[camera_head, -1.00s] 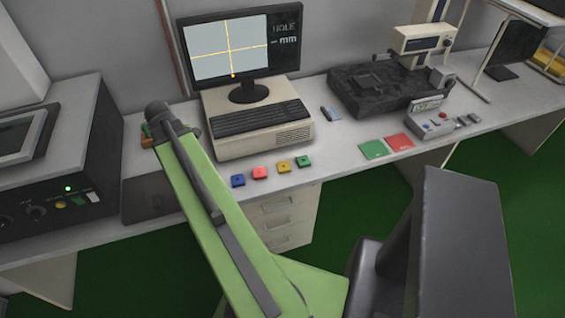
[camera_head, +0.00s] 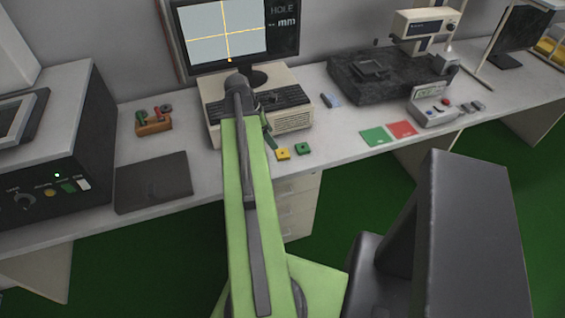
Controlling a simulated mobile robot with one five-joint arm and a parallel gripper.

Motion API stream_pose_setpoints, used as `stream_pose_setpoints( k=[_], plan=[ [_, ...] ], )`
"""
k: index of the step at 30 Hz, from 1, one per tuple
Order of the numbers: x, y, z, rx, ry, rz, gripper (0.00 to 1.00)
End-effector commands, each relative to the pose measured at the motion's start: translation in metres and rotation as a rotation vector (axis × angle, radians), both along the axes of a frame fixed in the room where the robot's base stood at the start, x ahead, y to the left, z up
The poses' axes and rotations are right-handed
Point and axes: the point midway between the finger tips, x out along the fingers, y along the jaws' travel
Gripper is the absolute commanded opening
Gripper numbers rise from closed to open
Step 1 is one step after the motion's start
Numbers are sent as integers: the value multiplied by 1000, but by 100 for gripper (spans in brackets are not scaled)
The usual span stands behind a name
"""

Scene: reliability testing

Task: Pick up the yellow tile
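The yellow tile (camera_head: 282,154) lies flat near the front edge of the desk, just right of my raised green arm. It is a small square with a dark spot on top. A green tile (camera_head: 303,149) lies to its right, a small gap apart. My arm hides the spot where the blue and red tiles lay. A dark green part that looks like my gripper (camera_head: 269,134) shows beside the arm, behind and left of the yellow tile. The arm covers most of it, and I cannot see its fingers clearly.
The beige computer (camera_head: 293,121) with its monitor stands behind the tiles. Flat green (camera_head: 377,137) and red (camera_head: 402,129) cards lie to the right, near a grey control box (camera_head: 433,110). A black plate (camera_head: 153,183) and a tool rack (camera_head: 154,127) are at left.

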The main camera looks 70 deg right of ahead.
Motion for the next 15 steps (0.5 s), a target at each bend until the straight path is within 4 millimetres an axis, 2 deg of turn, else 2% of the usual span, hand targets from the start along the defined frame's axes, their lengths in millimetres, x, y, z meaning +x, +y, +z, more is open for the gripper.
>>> stream_pose_setpoints(
  k=[1, 3, 6, 11, 15],
  plan=[
    [-4, -3, -22, 0, 0, -1, 71],
    [-8, -6, -35, 0, 0, 0, 71],
    [-13, -8, -42, -1, -1, 0, 71],
    [-14, -9, -40, 0, 0, 1, 71],
    [-18, -9, -56, -1, -1, 0, 71]
  ],
)
